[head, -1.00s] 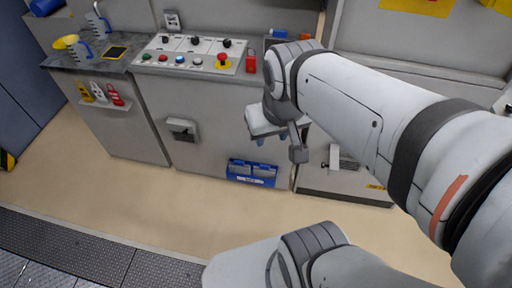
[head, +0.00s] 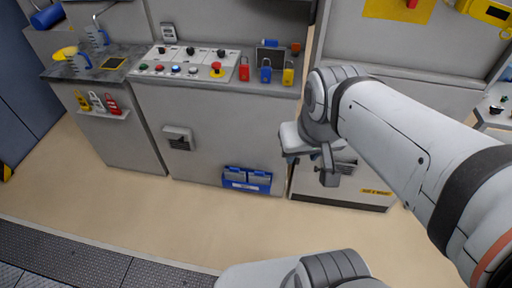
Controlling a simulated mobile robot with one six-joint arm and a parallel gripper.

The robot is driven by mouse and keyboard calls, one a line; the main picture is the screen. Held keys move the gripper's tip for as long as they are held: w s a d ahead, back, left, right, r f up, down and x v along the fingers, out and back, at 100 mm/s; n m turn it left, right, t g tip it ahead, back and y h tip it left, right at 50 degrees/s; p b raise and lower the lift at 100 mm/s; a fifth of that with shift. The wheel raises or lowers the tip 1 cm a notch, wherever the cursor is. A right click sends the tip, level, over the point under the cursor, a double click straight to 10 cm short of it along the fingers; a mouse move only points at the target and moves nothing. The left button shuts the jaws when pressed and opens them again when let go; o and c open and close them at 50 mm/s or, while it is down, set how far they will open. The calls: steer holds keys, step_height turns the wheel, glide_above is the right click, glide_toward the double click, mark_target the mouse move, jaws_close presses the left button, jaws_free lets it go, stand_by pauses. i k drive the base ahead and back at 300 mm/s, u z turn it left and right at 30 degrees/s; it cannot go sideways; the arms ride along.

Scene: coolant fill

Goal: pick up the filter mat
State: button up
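I cannot pick out the filter mat for sure. A blue bin (head: 246,186) with grey flat pieces (head: 259,177) standing in it is on the lower front of the grey cabinet; its label is too small to read. My gripper (head: 301,158) hangs in the air to the right of and above the bin, apart from it. Its small bluish fingertips look spread, with nothing seen between them. My wrist partly hides them.
A control panel (head: 188,65) with buttons and a red emergency stop sits on the cabinet top. Red, blue and yellow padlocks (head: 266,72) stand beside it. A handled box (head: 178,138) juts from the cabinet front. The beige floor (head: 150,215) before it is clear.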

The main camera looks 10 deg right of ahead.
mark_target(259, 178)
steer(key=u, duration=0.05)
steer(key=i, duration=1)
steer(key=z, duration=0.05)
